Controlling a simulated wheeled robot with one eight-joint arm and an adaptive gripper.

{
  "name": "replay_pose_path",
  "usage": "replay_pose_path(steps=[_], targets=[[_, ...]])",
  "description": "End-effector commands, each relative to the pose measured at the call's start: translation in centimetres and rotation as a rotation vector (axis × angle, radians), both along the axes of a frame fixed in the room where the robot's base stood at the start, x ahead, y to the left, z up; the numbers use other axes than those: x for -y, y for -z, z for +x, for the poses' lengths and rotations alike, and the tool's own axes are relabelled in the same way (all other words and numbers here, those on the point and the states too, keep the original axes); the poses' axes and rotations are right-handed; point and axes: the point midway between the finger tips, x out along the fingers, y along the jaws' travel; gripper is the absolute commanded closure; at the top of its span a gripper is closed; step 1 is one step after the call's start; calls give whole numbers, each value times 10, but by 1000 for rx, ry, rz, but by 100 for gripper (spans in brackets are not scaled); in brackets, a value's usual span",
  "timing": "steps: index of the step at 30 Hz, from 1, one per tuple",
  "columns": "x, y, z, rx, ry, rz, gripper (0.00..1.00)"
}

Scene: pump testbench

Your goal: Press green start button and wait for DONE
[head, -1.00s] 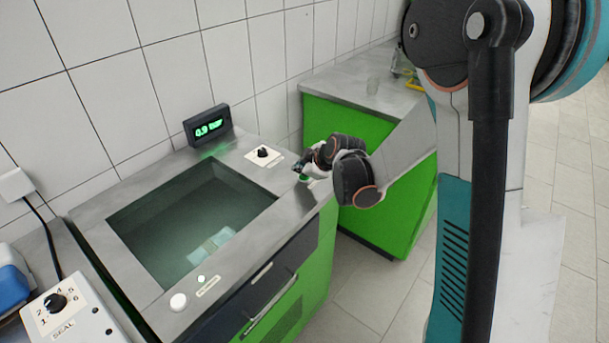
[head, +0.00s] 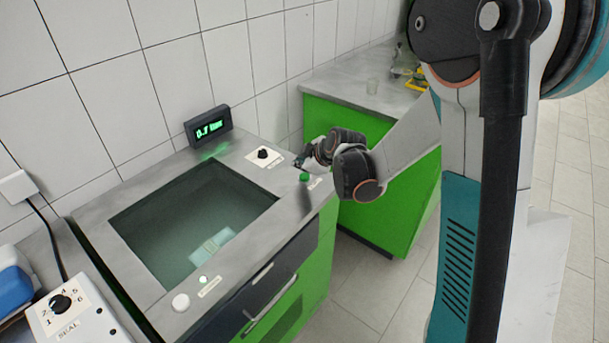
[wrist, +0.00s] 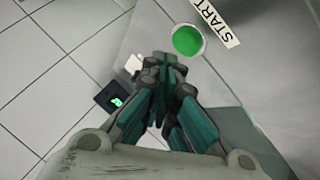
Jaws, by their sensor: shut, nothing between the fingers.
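The green start button (head: 304,178) sits on the right end of the grey bench top. It also shows in the wrist view (wrist: 187,40), beside a white START label (wrist: 215,22). My gripper (head: 300,163) is shut and empty, just above and behind the button in the picture. In the wrist view its closed fingertips (wrist: 164,60) lie beside the button and look apart from it. The display (head: 208,124) at the wall glows green and seems to read about 0.7 bar; I see no DONE on it.
A sunken water tank (head: 195,225) fills the bench middle. A black knob (head: 263,153) stands near my gripper. A white round button (head: 181,302) and small lit lamp (head: 203,280) are at the front. A SEAL dial box (head: 70,310) is at lower left.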

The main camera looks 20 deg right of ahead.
Motion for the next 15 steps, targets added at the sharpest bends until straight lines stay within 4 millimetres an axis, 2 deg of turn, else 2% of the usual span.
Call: replay_pose_path(steps=[15], targets=[[0,-46,0,0,0,0,100]])
